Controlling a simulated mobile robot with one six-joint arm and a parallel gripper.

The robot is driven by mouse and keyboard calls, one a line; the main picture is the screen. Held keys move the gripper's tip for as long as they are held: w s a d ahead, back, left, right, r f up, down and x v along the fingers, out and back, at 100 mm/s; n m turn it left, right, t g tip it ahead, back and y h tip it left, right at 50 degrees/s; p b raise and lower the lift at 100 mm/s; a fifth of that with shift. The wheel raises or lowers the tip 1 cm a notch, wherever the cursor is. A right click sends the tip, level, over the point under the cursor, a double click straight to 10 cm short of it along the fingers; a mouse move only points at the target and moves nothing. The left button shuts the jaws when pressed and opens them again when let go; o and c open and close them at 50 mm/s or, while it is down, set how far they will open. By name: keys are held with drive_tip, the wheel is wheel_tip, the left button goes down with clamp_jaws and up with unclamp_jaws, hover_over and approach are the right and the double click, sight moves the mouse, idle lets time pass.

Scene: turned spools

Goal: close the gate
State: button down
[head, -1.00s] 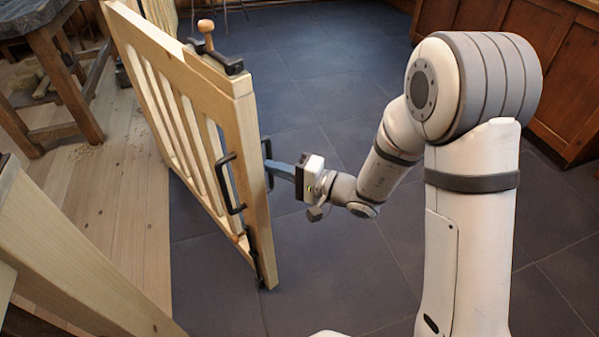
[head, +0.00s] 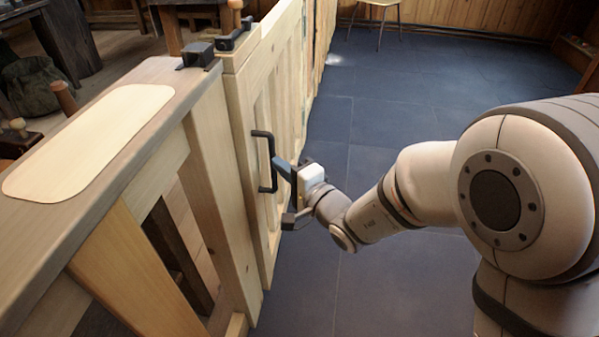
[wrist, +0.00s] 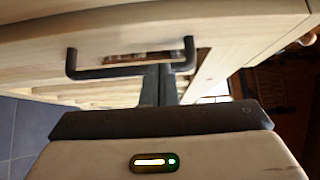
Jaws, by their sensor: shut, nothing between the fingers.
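The pale wooden gate (head: 262,85) stands nearly in line with the fence, its near end beside the fence post (head: 213,165). A black latch (head: 236,36) with a wooden knob sits on top of the gate, close to a dark catch (head: 197,54) on the post. I cannot tell whether they are engaged. My gripper (head: 281,168) is shut and empty, its fingertips at the gate's floor-side face beside the black handle (head: 264,150). In the wrist view the shut fingers (wrist: 158,84) reach up to the gate beside the handle (wrist: 100,73); contact is unclear.
The fence's top rail (head: 140,75) with a pale inlaid panel (head: 90,140) runs along the left. Dark tiled floor (head: 400,110) is open to the right of the gate. A chair (head: 380,12) stands far back. Workshop benches stand beyond the fence.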

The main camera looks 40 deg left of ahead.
drive_tip(key=shift+a, duration=0.15)
drive_tip(key=shift+w, duration=0.15)
drive_tip(key=s+d, duration=0.5)
drive_tip(key=s, duration=0.3)
drive_tip(key=shift+d, duration=0.15)
idle(0.4)
drive_tip(key=shift+r, duration=0.1)
